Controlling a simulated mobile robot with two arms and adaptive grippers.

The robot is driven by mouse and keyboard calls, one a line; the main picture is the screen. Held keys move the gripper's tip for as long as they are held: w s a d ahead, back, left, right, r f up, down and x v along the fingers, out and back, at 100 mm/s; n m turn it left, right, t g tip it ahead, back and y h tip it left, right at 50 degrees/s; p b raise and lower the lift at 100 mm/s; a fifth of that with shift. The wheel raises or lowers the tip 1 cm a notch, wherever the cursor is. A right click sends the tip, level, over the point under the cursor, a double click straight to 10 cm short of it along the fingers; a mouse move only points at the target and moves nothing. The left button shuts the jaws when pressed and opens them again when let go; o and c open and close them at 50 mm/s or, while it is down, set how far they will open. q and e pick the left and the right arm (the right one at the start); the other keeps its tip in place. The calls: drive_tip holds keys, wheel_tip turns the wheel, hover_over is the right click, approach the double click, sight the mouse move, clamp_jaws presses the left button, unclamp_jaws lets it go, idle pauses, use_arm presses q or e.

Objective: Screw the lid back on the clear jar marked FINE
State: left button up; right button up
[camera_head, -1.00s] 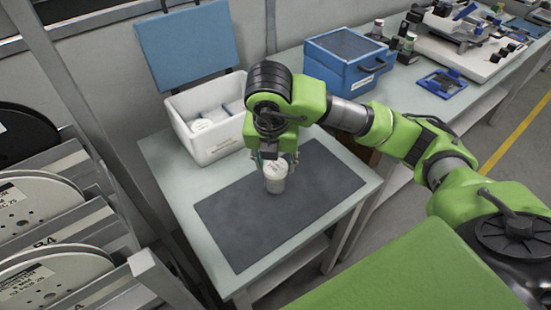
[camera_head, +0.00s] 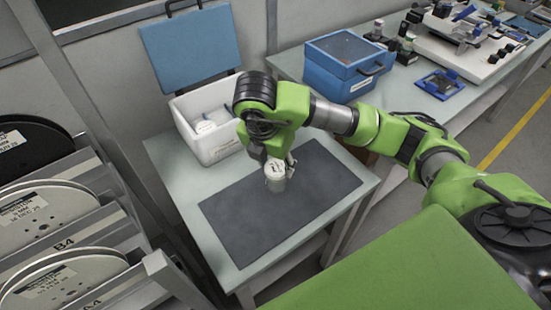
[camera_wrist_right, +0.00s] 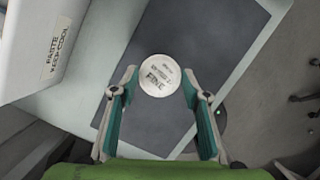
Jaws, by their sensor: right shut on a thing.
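The clear jar (camera_head: 276,185) stands upright on the dark grey mat (camera_head: 235,222). Its round white lid (camera_wrist_right: 159,76), printed with FINE, is at the jar's mouth, and it also shows in the head view (camera_head: 274,169). My right gripper (camera_wrist_right: 160,82) is over the jar from above, its two fingers shut on opposite sides of the lid. In the head view this gripper (camera_head: 277,165) partly covers the lid. How far the lid is threaded cannot be told. My left gripper is in neither view.
An open white cool box (camera_head: 216,145) with a blue lid stands behind the mat, holding white-lidded items. A blue case (camera_head: 340,75) and small bottles are on the back bench. Reels (camera_head: 50,215) stand in a rack at left. The mat's front is clear.

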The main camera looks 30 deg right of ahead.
drive_tip(key=shift+r+m+p, duration=0.2)
drive_tip(key=shift+m+p, duration=0.9)
drive_tip(key=shift+p, duration=0.1)
drive_tip(key=shift+w+f+m+g+h+p, duration=0.1)
drive_tip(key=shift+m+g+h+p, duration=0.25)
drive_tip(key=shift+m+p, duration=0.35)
drive_tip(key=shift+f, duration=0.1)
